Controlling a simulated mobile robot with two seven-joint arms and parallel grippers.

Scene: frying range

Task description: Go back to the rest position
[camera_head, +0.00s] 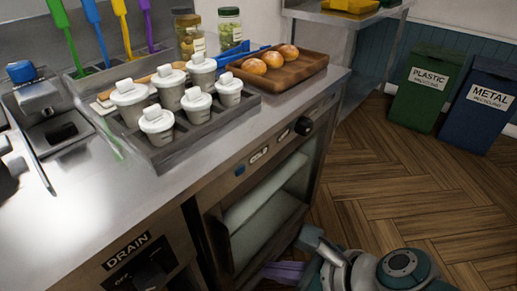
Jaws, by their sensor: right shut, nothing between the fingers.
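My right arm comes in at the bottom right, low in front of the counter. My right gripper (283,271) is at the bottom edge, with its purple-grey fingers pointing left towards the cabinet front. It is shut and empty. It sits below and in front of the open cabinet compartment (262,215), and part of it is cut off by the frame. I cannot tell whether it touches the cabinet.
The steel counter (95,205) carries a grey rack (205,128) of lidded white cups, a wooden tray (300,75) with buns, and jars behind. Green (425,90) and blue (478,110) bins stand at the back right. The wooden floor (400,190) is clear between.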

